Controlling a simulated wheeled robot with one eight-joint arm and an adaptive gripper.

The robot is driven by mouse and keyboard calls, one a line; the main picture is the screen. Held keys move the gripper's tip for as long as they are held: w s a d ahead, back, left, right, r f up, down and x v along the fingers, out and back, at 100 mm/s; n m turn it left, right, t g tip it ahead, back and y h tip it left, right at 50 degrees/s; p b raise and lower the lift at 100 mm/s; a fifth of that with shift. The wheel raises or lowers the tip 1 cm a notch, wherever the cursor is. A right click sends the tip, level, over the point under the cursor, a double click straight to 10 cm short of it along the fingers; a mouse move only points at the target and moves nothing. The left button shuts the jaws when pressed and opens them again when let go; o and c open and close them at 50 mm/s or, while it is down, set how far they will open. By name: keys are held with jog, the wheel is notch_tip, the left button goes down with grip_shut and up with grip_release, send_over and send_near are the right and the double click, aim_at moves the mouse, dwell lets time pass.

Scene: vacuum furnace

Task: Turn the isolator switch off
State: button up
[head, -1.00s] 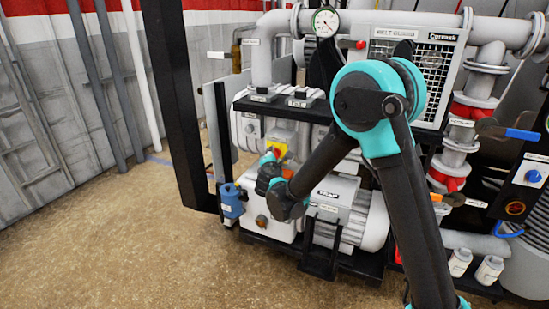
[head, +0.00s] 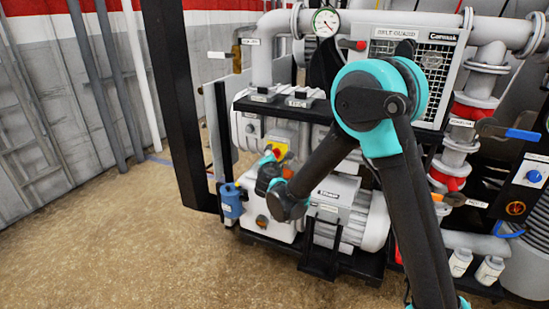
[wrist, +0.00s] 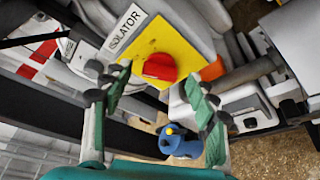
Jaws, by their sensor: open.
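The isolator switch has a red knob (wrist: 160,67) on a yellow plate, with a white label reading ISOLATOR above it in the wrist view. In the head view its yellow plate (head: 279,150) shows on the front of the pump unit, partly hidden by my arm. My gripper (wrist: 156,92) is open, its two green-padded fingers standing apart to the left and right of the knob in the picture. The knob shows between and beyond the fingertips. In the head view my wrist is right in front of the switch.
A blue fitting (head: 231,201) sits left of and below the switch. A black post (head: 180,110) stands to the left. A belt guard (head: 413,75), pipes and a gauge (head: 326,22) are above and right. The floor at lower left is clear.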

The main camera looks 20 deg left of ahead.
jog(key=v, duration=1.1)
jog(key=shift+s, duration=0.3)
jog(key=shift+d, duration=0.2)
jog(key=w+d+f+m+g+h, duration=0.1)
jog(key=d+f+m+g+h, duration=0.15)
jog(key=d+m, duration=0.95)
jog(key=w+d+f+m+g+h, duration=0.1)
jog(key=d+f+m+g+h, duration=0.2)
jog(key=d, duration=1.9)
jog(key=s+d+f+m+g, duration=0.2)
jog(key=s+d+m, duration=0.4)
jog(key=s, duration=0.3)
jog(key=s+d+f+m+g+y, duration=0.1)
jog(key=s+d+f+m+g, duration=0.2)
jog(key=s+d, duration=0.4)
jog(key=s+f+m, duration=0.1)
jog(key=s+m, duration=0.1)
jog(key=shift+s+d+f+m, duration=0.2)
jog(key=shift+s+d+m, duration=0.1)
jog(key=shift+m, duration=0.1)
jog(key=shift+w+g+y, duration=0.1)
jog(key=shift+g+y, duration=0.15)
